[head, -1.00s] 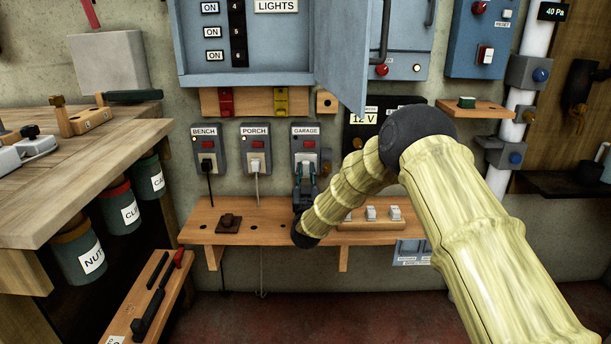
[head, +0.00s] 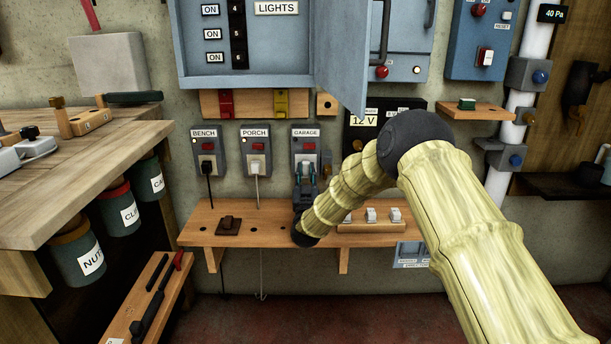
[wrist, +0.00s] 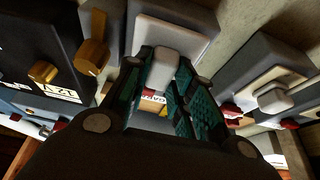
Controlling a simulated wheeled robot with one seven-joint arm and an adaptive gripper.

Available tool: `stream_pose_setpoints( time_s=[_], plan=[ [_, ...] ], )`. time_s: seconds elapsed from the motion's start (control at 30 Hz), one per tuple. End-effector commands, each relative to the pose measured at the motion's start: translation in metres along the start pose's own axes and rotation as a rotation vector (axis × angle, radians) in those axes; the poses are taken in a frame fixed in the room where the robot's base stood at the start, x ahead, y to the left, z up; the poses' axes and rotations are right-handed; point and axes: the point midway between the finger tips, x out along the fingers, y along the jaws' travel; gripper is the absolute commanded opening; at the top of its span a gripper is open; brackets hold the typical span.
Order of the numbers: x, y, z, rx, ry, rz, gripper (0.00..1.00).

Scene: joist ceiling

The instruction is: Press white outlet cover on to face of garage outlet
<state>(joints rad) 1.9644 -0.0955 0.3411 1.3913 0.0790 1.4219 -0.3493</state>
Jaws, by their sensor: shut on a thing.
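The garage outlet (head: 305,136) is a dark grey wall box with a GARAGE label and a red switch. My gripper (head: 306,172) is at its lower face, fingers pointing up. In the wrist view my gripper (wrist: 165,82) has its teal-padded fingers shut on a small white block, seemingly the white outlet cover (wrist: 159,66). A pale plate lies right behind the block, on the box's face. I cannot tell whether the cover is seated flush or a little apart. In the head view my fingers hide most of the cover.
The porch outlet (head: 256,148) and bench outlet (head: 207,148) with plugged cords are close left. A 12 V box (head: 363,130) is right. The open blue panel door (head: 342,55) hangs above. A wooden shelf (head: 275,232) lies below, with white pieces (head: 371,214) on a block.

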Motion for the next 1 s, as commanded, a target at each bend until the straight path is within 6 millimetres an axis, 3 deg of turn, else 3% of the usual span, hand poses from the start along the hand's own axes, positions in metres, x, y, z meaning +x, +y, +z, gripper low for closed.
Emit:
stream_pose_setpoints(
  time_s=[0.07, 0.1, 0.23, 0.63, 1.0],
  plan=[
    [0.002, 0.0, 0.002, 0.0, 0.0, 0.0, 0.0],
    [0.002, 0.0, 0.001, 0.0, -0.001, 0.0, 0.28],
    [0.002, 0.0, 0.001, 0.0, -0.001, 0.0, 0.49],
    [-0.004, 0.0, 0.002, 0.0, -0.002, -0.001, 0.49],
    [-0.054, 0.0, 0.001, -0.001, -0.002, -0.002, 0.49]
  ],
)
